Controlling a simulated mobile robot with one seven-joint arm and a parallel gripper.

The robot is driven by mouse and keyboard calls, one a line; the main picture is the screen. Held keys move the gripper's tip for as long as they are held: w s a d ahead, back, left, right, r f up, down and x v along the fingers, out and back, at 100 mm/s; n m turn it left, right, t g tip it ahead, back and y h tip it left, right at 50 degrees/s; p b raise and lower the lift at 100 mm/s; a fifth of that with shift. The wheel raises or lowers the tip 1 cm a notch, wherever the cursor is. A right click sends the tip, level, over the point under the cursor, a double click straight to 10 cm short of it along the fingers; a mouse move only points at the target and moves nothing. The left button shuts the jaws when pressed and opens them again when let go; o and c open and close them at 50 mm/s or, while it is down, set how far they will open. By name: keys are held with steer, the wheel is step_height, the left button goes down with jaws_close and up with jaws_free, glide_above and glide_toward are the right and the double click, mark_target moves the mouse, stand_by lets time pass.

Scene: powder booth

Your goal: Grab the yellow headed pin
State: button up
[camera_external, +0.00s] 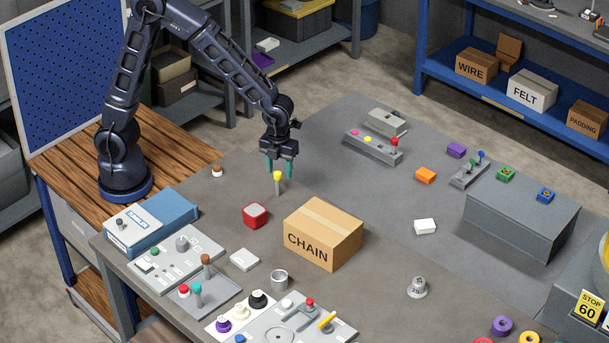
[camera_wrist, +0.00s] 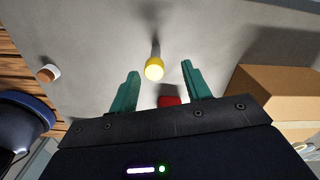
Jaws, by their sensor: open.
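The yellow headed pin (camera_external: 277,179) stands upright on the grey table, with a round yellow head on a pale shaft. My gripper (camera_external: 279,168) is just above it, pointing down, with its teal fingers apart and nothing held. In the wrist view the yellow headed pin (camera_wrist: 154,68) shows ahead of and between the two fingertips of my gripper (camera_wrist: 160,72). I cannot tell whether the fingers are level with the head.
A red block (camera_external: 255,215) sits close by on the left front, and the CHAIN box (camera_external: 323,232) stands to the right front. A small brown-topped white pin (camera_external: 217,171) is to the left. The table behind the yellow pin is mostly clear up to a grey button panel (camera_external: 373,148).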

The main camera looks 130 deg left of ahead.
mark_target(278, 194)
steer(key=shift+s+f, duration=0.2)
steer(key=shift+f, duration=1.35)
steer(key=shift+s+f, duration=0.15)
steer(key=shift+f, duration=1.4)
steer(key=shift+c, duration=0.2)
jaws_close()
